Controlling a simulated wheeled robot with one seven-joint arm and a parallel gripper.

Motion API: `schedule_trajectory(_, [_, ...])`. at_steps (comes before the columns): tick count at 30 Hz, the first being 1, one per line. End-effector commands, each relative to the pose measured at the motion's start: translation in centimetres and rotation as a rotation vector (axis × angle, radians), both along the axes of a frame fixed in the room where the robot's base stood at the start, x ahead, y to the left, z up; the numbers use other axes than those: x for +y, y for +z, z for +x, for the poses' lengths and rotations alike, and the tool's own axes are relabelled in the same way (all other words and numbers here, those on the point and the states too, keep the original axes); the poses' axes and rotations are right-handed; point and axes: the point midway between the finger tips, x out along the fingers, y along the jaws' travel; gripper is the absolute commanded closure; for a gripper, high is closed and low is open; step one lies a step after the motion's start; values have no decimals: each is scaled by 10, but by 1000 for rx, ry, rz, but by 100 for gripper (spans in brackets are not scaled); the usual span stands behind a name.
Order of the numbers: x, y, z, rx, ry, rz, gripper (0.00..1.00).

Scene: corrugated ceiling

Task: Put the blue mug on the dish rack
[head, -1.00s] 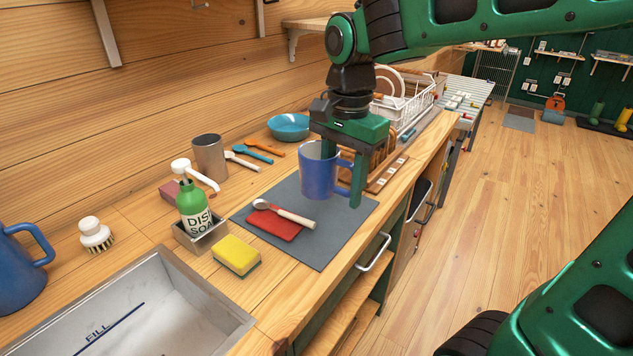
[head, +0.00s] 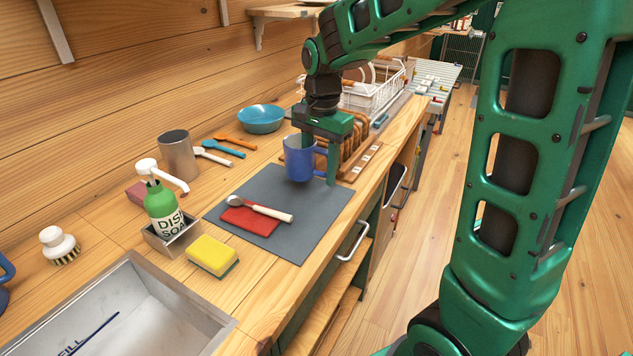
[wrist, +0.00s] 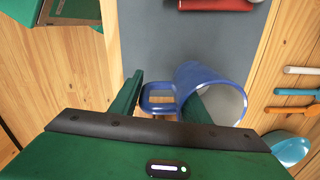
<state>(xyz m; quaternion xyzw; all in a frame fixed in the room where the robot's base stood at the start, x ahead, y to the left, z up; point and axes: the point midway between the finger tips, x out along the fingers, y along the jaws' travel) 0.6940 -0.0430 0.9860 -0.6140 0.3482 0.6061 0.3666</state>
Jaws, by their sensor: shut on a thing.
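The blue mug (head: 298,160) is upright in my gripper (head: 318,168), above the far end of the grey mat. In the wrist view the mug (wrist: 212,88) shows its open, pale inside and its handle. One finger of my gripper (wrist: 160,100) is inside the mug and the other is on the handle's side, so the jaws are shut on the mug. The white wire dish rack (head: 372,95) stands farther back on the counter, partly hidden behind my arm, with plates in it.
A wooden rack (head: 358,135) stands just behind the mug. A teal bowl (head: 261,118), metal canister (head: 177,155) and utensils (head: 222,148) lie along the wall side. A red cloth (head: 250,221) with a spoon lies on the grey mat (head: 300,225). Soap and a yellow sponge (head: 212,255) are nearer.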

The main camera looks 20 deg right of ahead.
Motion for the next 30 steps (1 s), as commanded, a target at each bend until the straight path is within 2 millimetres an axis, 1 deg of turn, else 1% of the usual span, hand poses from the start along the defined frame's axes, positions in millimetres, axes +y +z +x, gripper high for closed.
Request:
schedule_trajectory(6, [0, -29, -1, 3, 0, -1, 98])
schedule_trajectory(9, [0, -37, -1, 2, 0, 0, 98])
schedule_trajectory(20, [0, -40, 0, 0, 0, 0, 98])
schedule_trajectory(21, [0, -41, 0, 1, 0, 0, 55])
schedule_trajectory(23, [0, -40, 0, 1, 1, -1, 41])
schedule_trajectory(24, [1, -40, 0, 1, 1, -1, 39])
schedule_trajectory(30, [1, -40, 0, 1, 1, -1, 39])
